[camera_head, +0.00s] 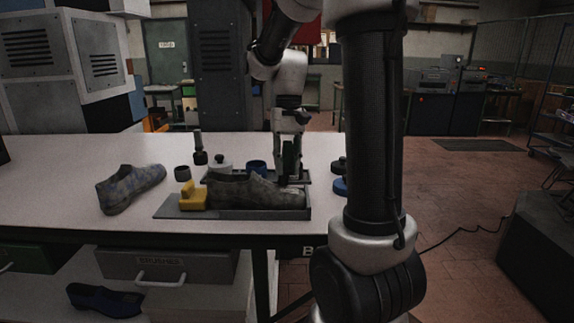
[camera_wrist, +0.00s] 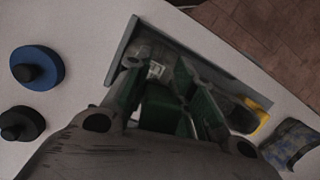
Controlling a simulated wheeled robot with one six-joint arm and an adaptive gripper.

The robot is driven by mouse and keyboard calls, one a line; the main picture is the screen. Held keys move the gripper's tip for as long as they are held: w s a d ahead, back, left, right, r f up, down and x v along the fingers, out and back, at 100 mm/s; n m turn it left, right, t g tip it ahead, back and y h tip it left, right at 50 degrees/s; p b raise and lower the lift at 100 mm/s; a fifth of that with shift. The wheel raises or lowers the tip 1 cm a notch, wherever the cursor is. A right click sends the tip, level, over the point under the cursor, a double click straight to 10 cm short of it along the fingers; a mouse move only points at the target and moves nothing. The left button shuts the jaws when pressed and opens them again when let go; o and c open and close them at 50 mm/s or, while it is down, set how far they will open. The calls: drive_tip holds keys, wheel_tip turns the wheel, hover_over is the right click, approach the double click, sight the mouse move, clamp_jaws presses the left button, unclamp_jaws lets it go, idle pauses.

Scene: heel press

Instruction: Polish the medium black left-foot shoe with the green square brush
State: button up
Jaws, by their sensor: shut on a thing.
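My gripper (camera_head: 289,168) is shut on a green brush (camera_head: 290,155), upright above the right end of the dark tray. In the wrist view the green brush (camera_wrist: 163,106) sits between the fingers. A dark, mottled grey-black shoe (camera_head: 240,191) lies in the tray (camera_head: 265,214), with a yellow block (camera_head: 192,197) at its left end. The gripper is at the shoe's right end. The brush's lower face is hidden, so I cannot tell whether it touches the shoe. In the wrist view the gripper hides much of the shoe.
A blue-grey patterned shoe (camera_head: 130,186) stands on the table (camera_head: 60,205) at left. Small round pots and a dark bottle (camera_head: 199,150) stand behind the tray. A blue round knobbed item (camera_wrist: 38,68) and a black one (camera_wrist: 22,124) lie beside it. A blue shoe (camera_head: 104,300) is below.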

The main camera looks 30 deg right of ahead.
sight(286, 144)
drive_tip(key=shift+s+a+r, duration=0.1)
drive_tip(key=shift+s+a, duration=0.35)
drive_tip(key=shift+s, duration=0.2)
drive_tip(key=shift+s+a, duration=0.45)
drive_tip(key=shift+s, duration=0.2)
clamp_jaws()
drive_tip(key=shift+w+d, duration=0.45)
drive_tip(key=shift+w, duration=0.25)
drive_tip(key=shift+w+d, duration=0.45)
drive_tip(key=shift+w, duration=0.2)
drive_tip(key=shift+s+a+v, duration=0.15)
drive_tip(key=shift+s+v, duration=0.05)
drive_tip(key=shift+v, duration=0.9)
drive_tip(key=shift+s+a+v, duration=0.15)
drive_tip(key=shift+s+v, duration=0.05)
drive_tip(key=shift+v, duration=0.95)
drive_tip(key=shift+s+a+v, duration=0.15)
drive_tip(key=shift+s+v, duration=0.05)
drive_tip(key=shift+v, duration=0.9)
drive_tip(key=shift+r, duration=0.2)
drive_tip(key=shift+f, duration=0.1)
drive_tip(key=shift+w+a+f+g, duration=0.1)
drive_tip(key=shift+a+f+g, duration=0.25)
drive_tip(key=shift+f, duration=0.55)
drive_tip(key=shift+w+a+f+g, duration=0.1)
drive_tip(key=shift+a+f+g, duration=0.25)
drive_tip(key=shift+f, duration=0.55)
drive_tip(key=shift+w+a+f+g, duration=0.1)
drive_tip(key=shift+a+f+g, duration=0.25)
drive_tip(key=shift+f, duration=0.5)
